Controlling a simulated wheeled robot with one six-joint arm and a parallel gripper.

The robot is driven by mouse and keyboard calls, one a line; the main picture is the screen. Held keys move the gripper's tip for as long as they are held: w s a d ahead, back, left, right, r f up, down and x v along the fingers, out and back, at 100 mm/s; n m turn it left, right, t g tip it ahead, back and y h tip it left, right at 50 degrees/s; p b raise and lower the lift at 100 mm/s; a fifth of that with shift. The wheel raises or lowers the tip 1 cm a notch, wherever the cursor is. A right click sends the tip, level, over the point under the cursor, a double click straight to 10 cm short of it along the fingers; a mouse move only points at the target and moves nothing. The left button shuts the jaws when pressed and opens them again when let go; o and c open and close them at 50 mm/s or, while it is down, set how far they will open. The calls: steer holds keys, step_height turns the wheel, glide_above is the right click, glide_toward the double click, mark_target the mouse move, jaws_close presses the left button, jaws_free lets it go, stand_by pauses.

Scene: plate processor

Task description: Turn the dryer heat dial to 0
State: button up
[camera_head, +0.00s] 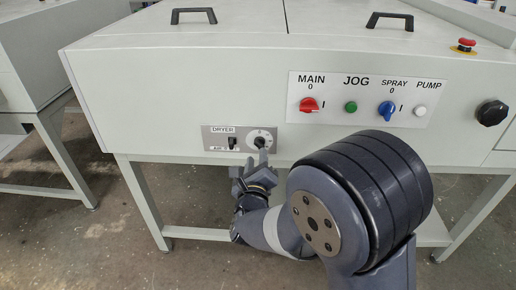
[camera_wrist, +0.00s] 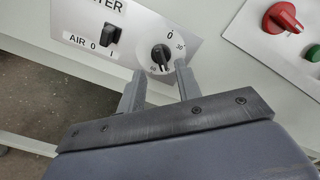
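The dryer heat dial (camera_wrist: 161,55) is a small black knob on a white round scale, on the dryer panel (camera_head: 211,141) of the machine's front. Nothing shows between the fingertips. In the head view my gripper (camera_head: 258,160) covers the area just below the dial (camera_head: 261,139).
A black AIR switch (camera_wrist: 111,35) is left of the dial. A red MAIN knob (camera_head: 309,105), green JOG button (camera_head: 351,107), blue SPRAY knob (camera_head: 386,108) and white PUMP button (camera_head: 421,111) are up to the right. A black knob (camera_head: 491,112) sticks out farther right.

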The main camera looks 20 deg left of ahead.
mark_target(258, 146)
steer(key=x, duration=0.5)
steer(key=shift+w, duration=0.15)
steer(key=shift+c, duration=0.5)
steer(key=c, duration=0.5)
